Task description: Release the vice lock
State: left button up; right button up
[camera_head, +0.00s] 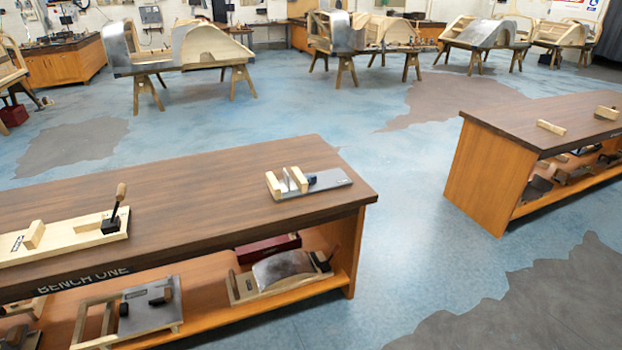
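On the bench marked "BENCH ONE" (200,190), two fixtures stand apart. Near the right end is a vice-like fixture (335,178): a grey metal plate with light wooden blocks, a thin upright plate between them and a small dark blue part beside them. At the left is a light wooden board (70,238) with a wooden block and a black base. An upright black lever with a brown wooden knob (121,190) rises from that base. I cannot tell which part is the vice lock. Neither of my grippers is in view.
The bench's lower shelf (215,318) holds a metal-plated frame, a curved metal piece and a dark red box. A second bench (540,125) with wooden blocks stands at the right. Clear floor lies between the benches. Wooden bodyframes on trestles (190,50) stand behind.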

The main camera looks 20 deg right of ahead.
aim_at(312, 178)
jog(key=i+l, duration=1.95)
jog(key=i, duration=0.1)
